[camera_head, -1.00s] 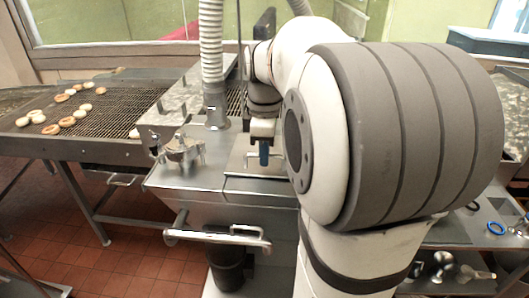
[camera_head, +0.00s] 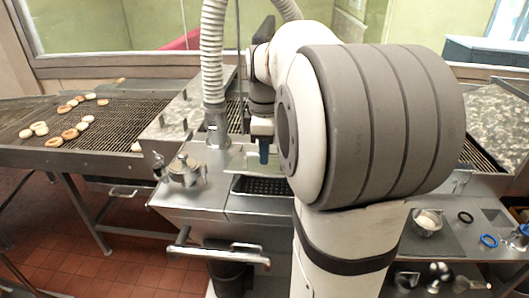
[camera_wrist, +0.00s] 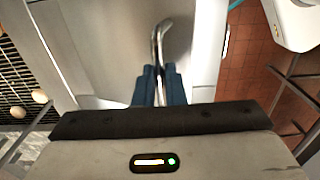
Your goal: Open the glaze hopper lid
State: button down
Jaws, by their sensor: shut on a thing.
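The glaze hopper (camera_head: 205,198) is a steel box in the middle of the head view. A dark grid (camera_head: 262,186) shows in an opening in its top. The steel lid (camera_head: 240,158) stands raised behind that opening, partly hidden by my arm. My gripper (camera_head: 264,152) has blue fingers and is at the lid. In the wrist view, my gripper (camera_wrist: 159,88) is shut on a thin curved metal handle (camera_wrist: 158,42), one finger on each side. The lid's pale steel face (camera_wrist: 105,50) lies beyond it.
A ribbed hose (camera_head: 213,50) rises behind the hopper. A metal fitting (camera_head: 184,170) stands at its left, and a bar handle (camera_head: 215,252) juts from its front. A mesh conveyor (camera_head: 95,120) with several doughnuts is at the left. Small items lie on the right bench.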

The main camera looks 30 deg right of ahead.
jog(key=shift+w+d+r+p, duration=0.2)
jog(key=shift+w+r+p, duration=0.05)
jog(key=shift+r+p, duration=0.2)
jog(key=shift+w+d+r+p, duration=0.15)
jog(key=shift+w+r+p, duration=0.05)
jog(key=shift+r+p, duration=0.2)
jog(key=shift+w+d+r+p, duration=0.5)
jog(key=shift+w+r+p, duration=0.3)
jog(key=shift+p, duration=0.25)
jog(key=w+d+p, duration=0.2)
jog(key=w+d, duration=0.2)
jog(key=w, duration=0.3)
jog(key=w+d+r+p, duration=0.1)
jog(key=w+d+p, duration=0.1)
jog(key=w+d, duration=0.3)
jog(key=shift+w+r, duration=0.3)
jog(key=shift+w, duration=0.6)
jog(key=c, duration=1.3)
grip_release()
jog(key=shift+d+r, duration=0.1)
